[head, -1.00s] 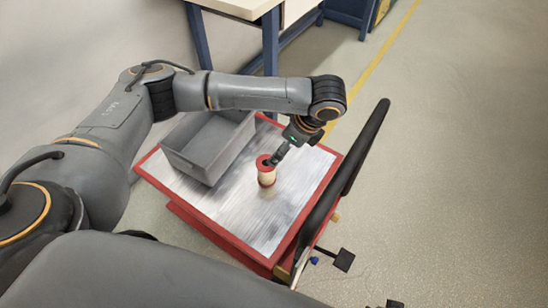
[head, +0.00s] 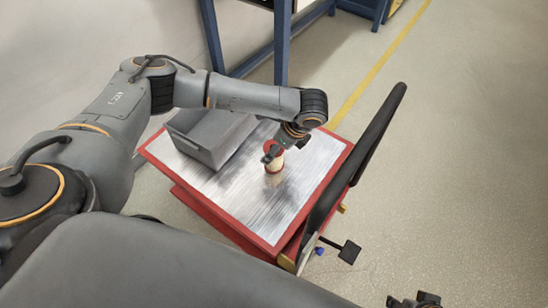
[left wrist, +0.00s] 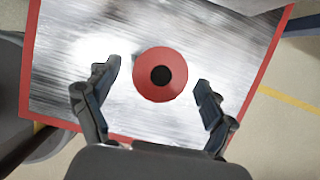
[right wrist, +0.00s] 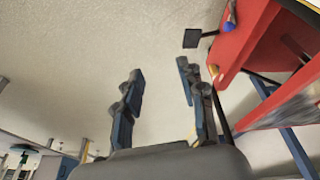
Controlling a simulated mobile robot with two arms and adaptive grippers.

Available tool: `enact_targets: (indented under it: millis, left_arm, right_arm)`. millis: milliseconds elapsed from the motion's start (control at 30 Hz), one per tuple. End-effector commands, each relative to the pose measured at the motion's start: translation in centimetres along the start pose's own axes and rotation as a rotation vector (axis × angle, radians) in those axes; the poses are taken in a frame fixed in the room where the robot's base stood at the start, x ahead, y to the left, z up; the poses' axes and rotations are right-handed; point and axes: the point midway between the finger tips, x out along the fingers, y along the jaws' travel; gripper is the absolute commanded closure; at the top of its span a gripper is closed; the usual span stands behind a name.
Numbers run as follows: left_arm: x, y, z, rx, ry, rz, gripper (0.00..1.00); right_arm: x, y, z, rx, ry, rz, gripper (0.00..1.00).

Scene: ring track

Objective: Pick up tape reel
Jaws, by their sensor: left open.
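The tape reel (head: 274,163) stands upright on the metal top of a red cart, with red flanges and a pale middle. In the left wrist view I see the reel's red top flange (left wrist: 148,86) with its dark centre hole. My left gripper (left wrist: 158,77) is open, with one finger on each side of the reel and gaps between. In the head view the left gripper (head: 271,153) is right at the reel and partly covers its top. My right gripper (right wrist: 160,85) is open and empty, away from the reel, above the floor.
The red cart (head: 228,232) has a black handle (head: 365,150) on its right side. A grey bin (head: 207,150) stands on the cart left of the reel. The cart top in front of the reel is clear. A blue-legged table (head: 280,50) stands behind.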

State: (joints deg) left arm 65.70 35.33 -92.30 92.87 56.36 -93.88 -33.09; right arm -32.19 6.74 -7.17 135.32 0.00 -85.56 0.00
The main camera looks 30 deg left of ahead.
Motion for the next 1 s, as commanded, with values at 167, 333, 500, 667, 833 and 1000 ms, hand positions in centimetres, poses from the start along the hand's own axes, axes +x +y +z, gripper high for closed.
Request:
enact_targets:
  millis: [167, 333, 500, 667, 833, 1000]
  left_arm:
    - [1.8, 0.0, 0.0, -0.001, -0.002, 0.0, 0.17]
    - [2.0, 0.0, 0.0, 0.0, -0.001, 0.0, 0.17]
    - [2.0, 0.0, 0.0, 0.0, -0.001, 0.0, 0.21]
    - [2.0, 0.1, 0.0, 0.0, -0.001, 0.0, 0.53]
    - [2.0, 0.0, 0.0, 0.0, -0.001, 0.0, 0.8]
    - [2.0, 0.1, 0.0, 0.0, -0.001, 0.0, 0.8]
  right_arm:
    - [-1.9, 0.1, 0.1, 0.001, 0.01, 0.002, 0.6]
    - [-2.4, 0.1, 0.1, 0.001, 0.011, 0.002, 0.6]
    - [-2.4, 0.1, 0.1, 0.001, 0.01, 0.002, 0.6]
    - [-2.4, 0.1, 0.1, 0.001, 0.01, 0.002, 0.6]
    - [-2.4, 0.1, 0.1, 0.001, 0.01, 0.002, 0.6]
    - [-2.3, 0.1, 0.1, 0.001, 0.011, 0.002, 0.6]
